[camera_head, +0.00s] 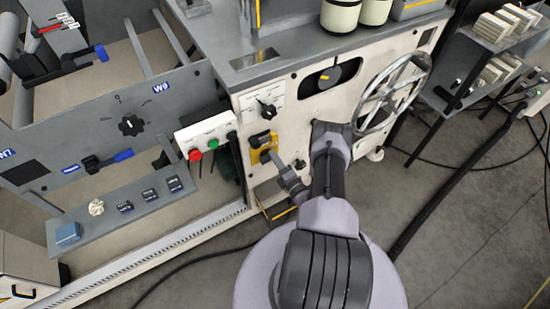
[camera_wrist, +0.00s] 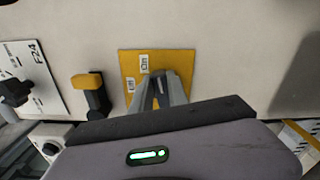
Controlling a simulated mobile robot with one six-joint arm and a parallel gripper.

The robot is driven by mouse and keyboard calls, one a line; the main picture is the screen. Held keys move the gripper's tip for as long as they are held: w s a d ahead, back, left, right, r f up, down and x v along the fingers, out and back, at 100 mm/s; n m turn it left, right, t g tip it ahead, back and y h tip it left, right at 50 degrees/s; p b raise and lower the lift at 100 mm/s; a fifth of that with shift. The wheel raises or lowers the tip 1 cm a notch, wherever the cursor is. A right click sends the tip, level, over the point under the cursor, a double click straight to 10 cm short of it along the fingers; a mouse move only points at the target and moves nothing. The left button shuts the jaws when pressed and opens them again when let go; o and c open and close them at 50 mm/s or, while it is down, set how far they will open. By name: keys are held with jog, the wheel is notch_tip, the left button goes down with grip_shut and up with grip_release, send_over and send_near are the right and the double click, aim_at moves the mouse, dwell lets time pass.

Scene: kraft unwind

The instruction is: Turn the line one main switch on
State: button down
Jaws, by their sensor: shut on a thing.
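A yellow plate (camera_head: 255,160) is on the white front panel of the machine. The plate (camera_wrist: 130,62) also fills the middle of the wrist view and carries small white labels, one of them seeming to read "Off". My gripper (camera_head: 268,157) reaches in from the lower right and is at the plate. In the wrist view my gripper's fingers (camera_wrist: 160,88) are close together in front of the plate, shut on the main switch handle. The handle is mostly hidden between and behind the fingers, so its angle cannot be told.
A black and yellow lever (camera_wrist: 92,92) stands close beside the plate. A black rotary knob (camera_head: 267,108) on a white label is above it. A box with red and green buttons (camera_head: 212,143) is to the left. A large handwheel (camera_head: 393,92) is to the right.

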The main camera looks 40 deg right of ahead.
jog(key=shift+f+m, duration=0.15)
jog(key=shift+m, duration=1.05)
jog(key=c, duration=1.3)
grip_release()
jog(key=shift+w+f, duration=0.1)
jog(key=p+v, duration=0.5)
jog(key=v, duration=1.2)
jog(key=shift+s+a, duration=0.1)
jog(key=shift+s, duration=0.15)
